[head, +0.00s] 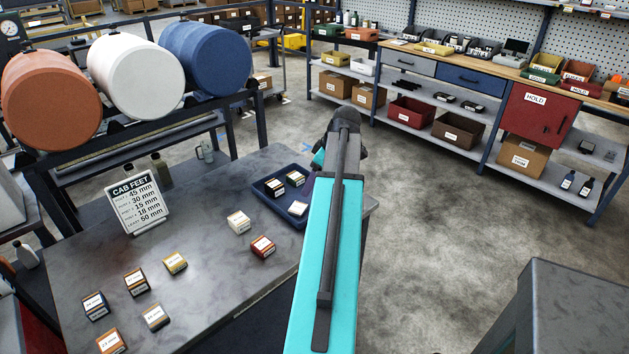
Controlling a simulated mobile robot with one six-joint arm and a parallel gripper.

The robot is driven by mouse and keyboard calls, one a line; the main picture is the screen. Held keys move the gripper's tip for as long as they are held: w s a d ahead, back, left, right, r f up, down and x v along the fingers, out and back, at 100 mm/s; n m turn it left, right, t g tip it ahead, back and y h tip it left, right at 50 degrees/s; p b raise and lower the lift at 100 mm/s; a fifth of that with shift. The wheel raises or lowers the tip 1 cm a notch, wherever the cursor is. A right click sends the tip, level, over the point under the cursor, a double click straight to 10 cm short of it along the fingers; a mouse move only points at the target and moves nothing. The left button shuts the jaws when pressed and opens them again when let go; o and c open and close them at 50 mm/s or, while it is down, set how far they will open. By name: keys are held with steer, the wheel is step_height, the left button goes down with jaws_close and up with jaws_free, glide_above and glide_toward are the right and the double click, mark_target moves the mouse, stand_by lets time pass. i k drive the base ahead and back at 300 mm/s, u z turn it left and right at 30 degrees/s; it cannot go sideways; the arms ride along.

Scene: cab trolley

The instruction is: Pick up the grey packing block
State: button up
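Several small wooden blocks with coloured sides and white labels stand on the grey table (205,225). A block with a pale top and dull sides (155,317) near the front could be the grey one, but its colour is not clear. Three more blocks sit in a dark blue tray (264,197) at the table's right end; the front one (298,209) looks pale, and its side colour is hard to tell. My teal arm reaches up past the tray's right side and hides part of that end. My gripper is hidden behind the arm, so its fingers do not show.
A "CAB FEET" sign (138,203) listing sizes in mm stands at the table's left. Cream (238,222), red (263,246) and yellow (175,263) blocks are spaced apart. A drum rack (150,130) stands behind. Open floor (430,220) lies right.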

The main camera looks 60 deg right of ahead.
mark_target(155, 316)
steer(key=k, duration=1)
